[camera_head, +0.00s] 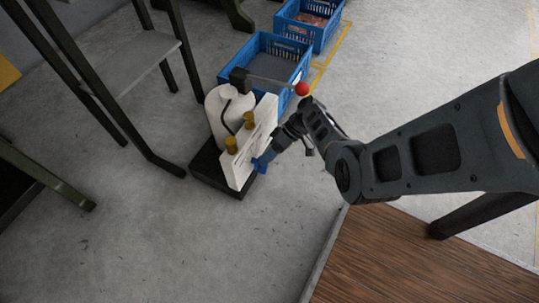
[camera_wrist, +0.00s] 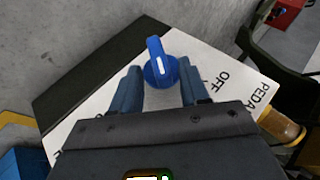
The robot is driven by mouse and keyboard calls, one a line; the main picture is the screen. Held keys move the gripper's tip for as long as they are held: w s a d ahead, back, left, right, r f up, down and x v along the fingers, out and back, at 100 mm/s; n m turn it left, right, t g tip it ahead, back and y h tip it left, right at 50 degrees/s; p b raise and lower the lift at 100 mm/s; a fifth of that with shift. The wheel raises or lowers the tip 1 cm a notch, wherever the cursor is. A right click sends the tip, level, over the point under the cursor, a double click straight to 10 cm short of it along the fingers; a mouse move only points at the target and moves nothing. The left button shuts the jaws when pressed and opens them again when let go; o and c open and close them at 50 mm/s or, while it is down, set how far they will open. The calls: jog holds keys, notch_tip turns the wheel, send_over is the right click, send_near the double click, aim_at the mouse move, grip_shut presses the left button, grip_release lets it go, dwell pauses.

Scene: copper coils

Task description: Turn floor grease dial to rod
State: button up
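The dial (camera_wrist: 153,48) is a blue knob with a ridge and a white mark, on a white panel (camera_wrist: 205,50). In the wrist view its ridge points up, leaning slightly left. "OFF" and part of "PEDAL" read to its right; other lettering is hidden behind my gripper, and I see no legible "ROD". My gripper (camera_wrist: 160,76) is open, one finger on each side of the dial's lower part; contact cannot be told. In the head view the blue dial (camera_head: 262,164) is at the panel's lower right edge, with my gripper (camera_head: 270,154) at it.
The floor unit has a white tank (camera_head: 217,115), brass-coloured caps (camera_head: 231,145) and a red-knobbed lever (camera_head: 302,89) above my gripper. Blue crates (camera_head: 232,68) stand behind it. A dark metal frame (camera_head: 155,157) is left, a wooden surface (camera_head: 400,260) lower right. Floor in front is clear.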

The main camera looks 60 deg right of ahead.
jog(key=shift+d+r, duration=0.1)
jog(key=shift+r, duration=0.05)
jog(key=p+v, duration=0.3)
jog(key=v, duration=0.4)
jog(key=shift+d+r, duration=0.15)
jog(key=shift+r, duration=0.05)
jog(key=shift+o, duration=0.2)
jog(key=shift+s, duration=0.1)
